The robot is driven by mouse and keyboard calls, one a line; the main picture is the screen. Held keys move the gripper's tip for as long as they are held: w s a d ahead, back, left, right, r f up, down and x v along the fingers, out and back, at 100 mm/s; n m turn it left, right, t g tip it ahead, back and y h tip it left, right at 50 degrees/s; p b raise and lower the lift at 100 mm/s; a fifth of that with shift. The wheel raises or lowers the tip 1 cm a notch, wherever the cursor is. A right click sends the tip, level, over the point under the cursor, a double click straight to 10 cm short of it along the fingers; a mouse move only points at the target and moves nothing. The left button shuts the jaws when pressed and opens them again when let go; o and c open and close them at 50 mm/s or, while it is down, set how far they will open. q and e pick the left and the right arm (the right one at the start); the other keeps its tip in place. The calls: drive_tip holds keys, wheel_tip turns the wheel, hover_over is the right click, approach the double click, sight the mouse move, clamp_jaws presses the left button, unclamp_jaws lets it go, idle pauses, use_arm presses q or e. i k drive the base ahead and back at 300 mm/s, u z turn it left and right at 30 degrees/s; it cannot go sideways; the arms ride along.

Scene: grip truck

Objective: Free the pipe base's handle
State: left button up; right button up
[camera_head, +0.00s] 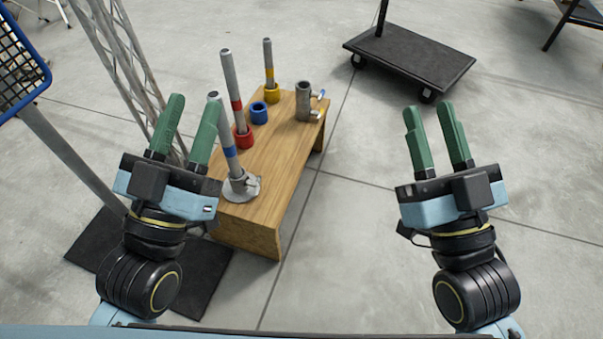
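A light grey round pipe base (241,188) sits at the near end of the wooden bench. A grey pipe with a blue band (229,152) stands in it, tilted slightly left. A small handle-like part shows at the base's right side, too small to tell its position. My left gripper (191,122) is open and empty, with its green fingers pointing up the picture; its right finger appears close to the blue-banded pipe, but I cannot tell the gap. My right gripper (429,125) is open and empty over the floor right of the bench.
The wooden bench (278,150) also holds a red-ringed pipe (234,90), a yellow-ringed pipe (269,62), a blue ring (259,113) and a grey coupler (303,102) with blue and yellow levers. A lattice truss (125,60) stands at left. A black cart (410,62) stands behind. Floor at right is clear.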

sight(256, 185)
drive_tip(key=z, duration=1.2)
drive_tip(key=i, duration=0.9)
drive_tip(key=u, duration=2.85)
drive_tip(key=i, duration=0.2)
drive_tip(key=u, duration=0.15)
